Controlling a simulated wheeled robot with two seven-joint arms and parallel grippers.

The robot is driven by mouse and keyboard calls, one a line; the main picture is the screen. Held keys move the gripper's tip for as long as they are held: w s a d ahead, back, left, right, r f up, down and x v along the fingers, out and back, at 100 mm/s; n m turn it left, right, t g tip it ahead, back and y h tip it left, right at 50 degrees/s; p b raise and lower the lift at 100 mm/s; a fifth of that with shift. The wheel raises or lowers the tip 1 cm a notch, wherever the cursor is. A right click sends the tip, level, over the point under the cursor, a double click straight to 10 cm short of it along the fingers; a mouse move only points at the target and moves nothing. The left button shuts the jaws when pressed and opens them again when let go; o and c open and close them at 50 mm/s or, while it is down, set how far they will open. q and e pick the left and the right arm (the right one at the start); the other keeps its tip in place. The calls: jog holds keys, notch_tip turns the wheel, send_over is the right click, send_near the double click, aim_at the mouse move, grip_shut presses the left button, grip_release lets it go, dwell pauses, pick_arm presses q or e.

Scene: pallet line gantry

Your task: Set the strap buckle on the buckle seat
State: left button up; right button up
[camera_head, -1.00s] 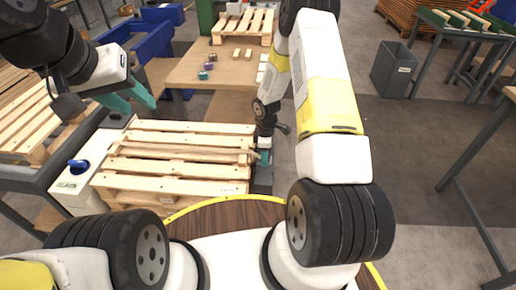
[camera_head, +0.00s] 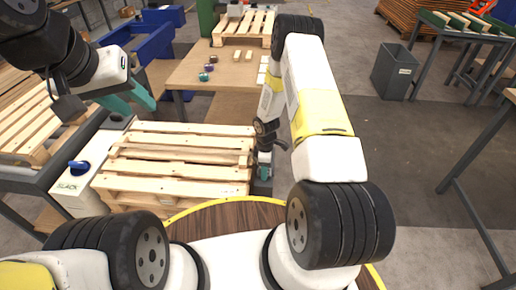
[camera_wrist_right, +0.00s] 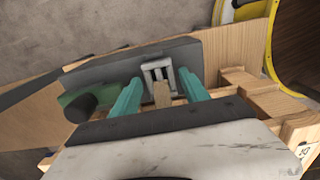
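A pale metal buckle frame (camera_wrist_right: 158,72) shows in the right wrist view against a dark grey plate (camera_wrist_right: 118,70) at the pallet's side. A short tan piece (camera_wrist_right: 162,95) lies just in front of the buckle. I cannot tell which part is the buckle seat. My right gripper (camera_wrist_right: 160,78) has its teal fingers apart on either side of the buckle, with visible gaps. In the head view, my right gripper (camera_head: 264,172) is low beside the right edge of the pallet (camera_head: 180,170). My left gripper (camera_head: 142,108) is open and empty above the pallet's far left corner.
A white box with a blue knob and SLACK lettering (camera_head: 72,186) stands left of the pallet. A wooden table (camera_head: 195,72) with small spools lies beyond. A green part with a black knob (camera_wrist_right: 82,104) is left of my right fingers. Open floor (camera_head: 410,150) lies right.

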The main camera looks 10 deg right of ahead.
jog(key=shift+o, duration=0.2)
jog(key=s+r+m+t, duration=0.1)
jog(key=s+r+m, duration=0.15)
jog(key=r, duration=1.65)
jog(key=s+r+m+t, duration=0.2)
jog(key=r+m, duration=0.2)
jog(key=r, duration=1.5)
jog(key=s+a+r+m+t+y, duration=0.1)
jog(key=s+r+m, duration=0.3)
jog(key=s+r, duration=0.3)
jog(key=s+a+r+m+t+y, duration=0.1)
jog(key=s+r+m+t, duration=0.1)
jog(key=s+r, duration=0.5)
jog(key=s+m, duration=0.1)
jog(key=s, duration=0.4)
jog(key=shift+s+r+m, duration=0.3)
jog(key=shift+s+m, duration=0.05)
jog(key=shift+s, duration=0.05)
jog(key=shift+a, duration=0.1)
